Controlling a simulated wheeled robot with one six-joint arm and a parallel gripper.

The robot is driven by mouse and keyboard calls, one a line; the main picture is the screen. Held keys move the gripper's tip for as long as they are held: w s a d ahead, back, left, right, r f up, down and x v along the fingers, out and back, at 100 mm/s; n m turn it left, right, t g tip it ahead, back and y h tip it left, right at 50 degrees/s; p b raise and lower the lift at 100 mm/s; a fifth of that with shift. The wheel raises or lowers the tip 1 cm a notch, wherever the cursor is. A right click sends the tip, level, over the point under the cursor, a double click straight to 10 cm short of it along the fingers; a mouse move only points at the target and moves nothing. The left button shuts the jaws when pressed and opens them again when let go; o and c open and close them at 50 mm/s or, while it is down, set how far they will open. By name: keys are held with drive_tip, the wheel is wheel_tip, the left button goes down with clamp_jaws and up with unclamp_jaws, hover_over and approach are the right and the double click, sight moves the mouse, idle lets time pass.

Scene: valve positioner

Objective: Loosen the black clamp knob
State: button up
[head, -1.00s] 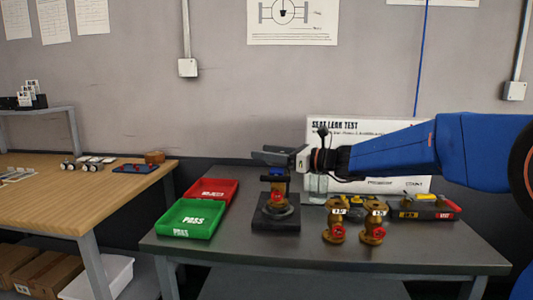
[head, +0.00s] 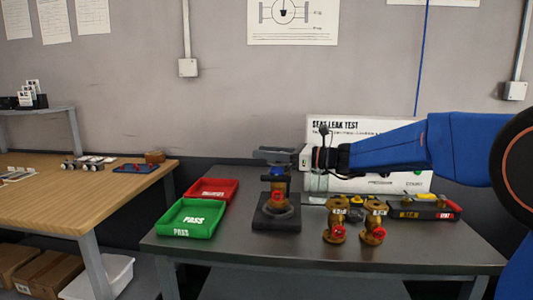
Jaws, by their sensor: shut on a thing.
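My gripper (head: 270,155) reaches in from the right, level, at the top of the clamp fixture (head: 277,217) on the dark table. Its jaws are shut at the top of the clamp. The black clamp knob is hidden by the jaws at this size. A brass valve (head: 277,183) with a red handwheel (head: 278,196) stands upright in the fixture, below the gripper.
Two brass valves (head: 337,218) (head: 374,220) with red handwheels stand to the right. A green PASS tray (head: 190,231) and a red tray (head: 213,184) lie left. A white SEAT LEAK TEST panel (head: 350,125) stands behind. The front of the table is clear.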

drive_tip(key=shift+s+d+n+g+h, duration=0.15)
drive_tip(key=shift+s+n+g, duration=0.3)
drive_tip(key=shift+n+g, duration=1.2)
drive_tip(key=shift+s+a+n+g+h, duration=0.15)
drive_tip(key=shift+s+n+g, duration=0.55)
drive_tip(key=shift+g, duration=1.65)
drive_tip(key=shift+s+d+n+g+h, duration=0.15)
drive_tip(key=shift+s+n+g+h, duration=0.05)
drive_tip(key=shift+n+g, duration=1.6)
drive_tip(key=shift+m, duration=0.25)
drive_tip(key=o, duration=1.1)
drive_tip(key=shift+c, duration=0.2)
drive_tip(key=v, duration=1.2)
drive_tip(key=shift+w, duration=0.15)
